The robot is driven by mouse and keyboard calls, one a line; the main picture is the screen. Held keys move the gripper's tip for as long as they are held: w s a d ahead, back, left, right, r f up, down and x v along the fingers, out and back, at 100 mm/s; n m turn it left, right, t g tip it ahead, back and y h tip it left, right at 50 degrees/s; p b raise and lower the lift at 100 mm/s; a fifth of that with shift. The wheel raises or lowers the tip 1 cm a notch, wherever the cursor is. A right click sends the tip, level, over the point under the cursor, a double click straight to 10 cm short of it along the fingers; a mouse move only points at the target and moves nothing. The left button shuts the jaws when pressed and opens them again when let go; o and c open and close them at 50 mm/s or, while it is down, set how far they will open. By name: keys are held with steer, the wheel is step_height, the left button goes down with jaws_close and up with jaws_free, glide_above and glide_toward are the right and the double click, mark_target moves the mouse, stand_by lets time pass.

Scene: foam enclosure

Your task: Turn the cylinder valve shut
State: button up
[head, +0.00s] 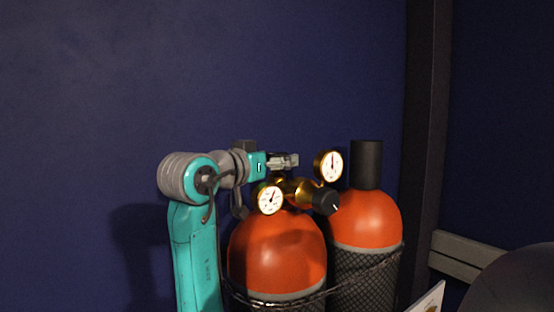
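An orange gas cylinder (278,255) stands upright in the lower middle of the head view. A brass valve and regulator body (292,190) sits on its top. A black knob (326,202) with a white mark is on the body's right end. A round gauge (269,199) is at its left and another gauge (331,165) is at its upper right. My gripper (290,161) is just above the brass body, left of the upper gauge. I cannot tell whether it touches the brass. Its fingers are too small to tell open from shut. My arm hides part of the area left of the brass.
A second orange cylinder (366,222) with a black cap (367,165) stands to the right. A chain (345,281) runs across both cylinders. A dark post (426,150) and a grey rail (470,255) are at right. The space above the cylinders is clear before a dark blue wall (200,70).

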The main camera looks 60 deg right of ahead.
steer(key=shift+s+d, duration=0.1)
steer(key=shift+d, duration=0.35)
steer(key=c, duration=1.2)
steer(key=shift+m+g, duration=0.5)
steer(key=shift+g, duration=0.2)
steer(key=m+g+y, duration=0.1)
steer(key=g, duration=0.1)
steer(key=m+g+y, duration=0.1)
steer(key=m+g, duration=0.1)
steer(key=g, duration=0.1)
steer(key=shift+m+y, duration=0.3)
steer(key=shift+y, duration=0.1)
steer(key=shift+m+g+y, duration=2.3)
steer(key=shift+g+y, duration=0.2)
steer(key=shift+g, duration=0.2)
